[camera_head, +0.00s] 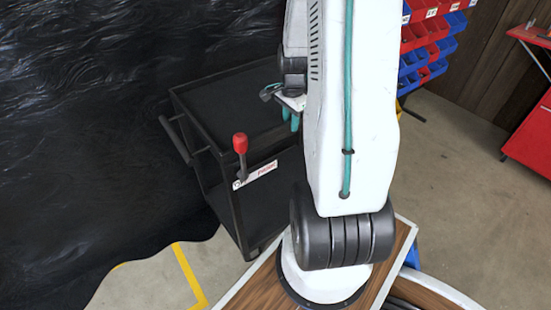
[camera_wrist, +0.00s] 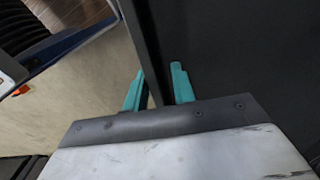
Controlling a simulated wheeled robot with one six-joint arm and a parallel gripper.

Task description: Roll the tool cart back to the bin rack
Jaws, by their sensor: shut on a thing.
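The black tool cart (camera_head: 215,100) stands left of my arm in the head view, with a flat top, a push handle (camera_head: 176,140) at its left and a red-knobbed lever (camera_head: 240,146) above a small white label. My gripper (camera_head: 290,117) is at the cart's right side, partly hidden by my arm. In the wrist view its teal fingers (camera_wrist: 158,82) stand on either side of a dark upright edge of the cart (camera_wrist: 147,45) and are shut on it. The bin rack (camera_head: 424,38) holds red and blue bins at the upper right, partly hidden by my arm.
A dark, wrinkled sheet-like surface (camera_head: 80,120) fills the left, close to the cart. A red cabinet or bench (camera_head: 530,140) stands at the far right. Yellow floor lines (camera_head: 188,275) run at lower left. Concrete floor (camera_head: 455,190) is clear between my arm and the red cabinet.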

